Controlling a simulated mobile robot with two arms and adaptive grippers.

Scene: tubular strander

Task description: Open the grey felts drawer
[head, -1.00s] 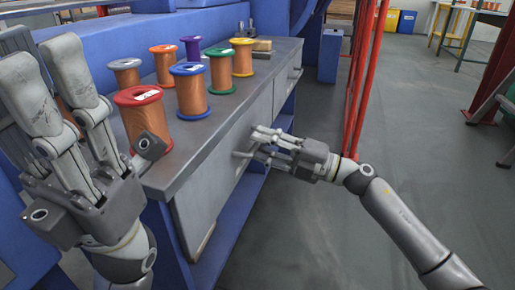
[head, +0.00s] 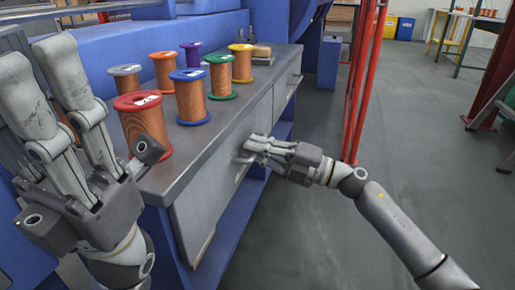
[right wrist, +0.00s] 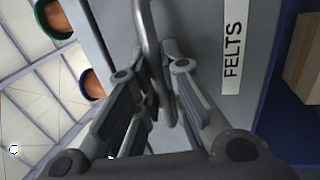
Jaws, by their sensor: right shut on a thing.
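The grey felts drawer (head: 205,195) is in the front of the grey bench in the head view, its face looking flush with the bench front. Its FELTS label (right wrist: 232,45) shows in the right wrist view, beside the metal bar handle (right wrist: 150,45). My right gripper (head: 250,150) is at the drawer front, shut on the handle; its fingers (right wrist: 160,95) close around the bar in the right wrist view. The fingers hide part of the handle. My left gripper (head: 95,110) is raised at the left, fingers spread, open and empty.
Several wire spools, including a red one (head: 143,125) and a blue one (head: 190,97), stand on the bench top (head: 215,125). A red post frame (head: 362,80) rises just behind my right gripper.

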